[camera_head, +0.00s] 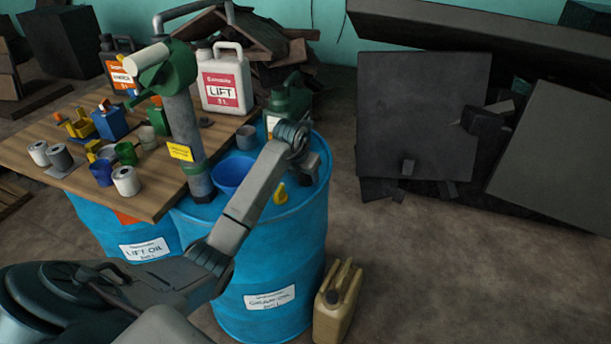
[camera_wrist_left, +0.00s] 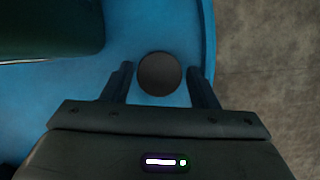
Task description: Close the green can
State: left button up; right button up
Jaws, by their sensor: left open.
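The green can (camera_head: 290,103) stands on the right blue drum (camera_head: 262,245), partly hidden behind my left arm. Its mouth cannot be made out. In the left wrist view a dark green body (camera_wrist_left: 50,25), apparently the can, fills the top left corner. A round black cap-like disc (camera_wrist_left: 158,74) lies on the blue drum top, between the fingers of my left gripper (camera_wrist_left: 160,78). The fingers are open, with a gap on both sides of the disc. In the head view my left gripper (camera_head: 306,168) is over the drum's right side. My right gripper is not in view.
A hand pump (camera_head: 184,130), a blue bowl (camera_head: 232,173), a grey cup (camera_head: 247,137) and a yellow item (camera_head: 280,193) are on the same drum. A wooden board (camera_head: 150,195) with several cups and a white LIFT jug (camera_head: 224,82) is left. A tan jerrycan (camera_head: 337,300) stands on the floor.

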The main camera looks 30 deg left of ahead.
aim_at(305, 177)
pick_arm(q)
jog(key=shift+f, duration=0.15)
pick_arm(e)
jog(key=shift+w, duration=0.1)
pick_arm(q)
jog(key=c, duration=0.6)
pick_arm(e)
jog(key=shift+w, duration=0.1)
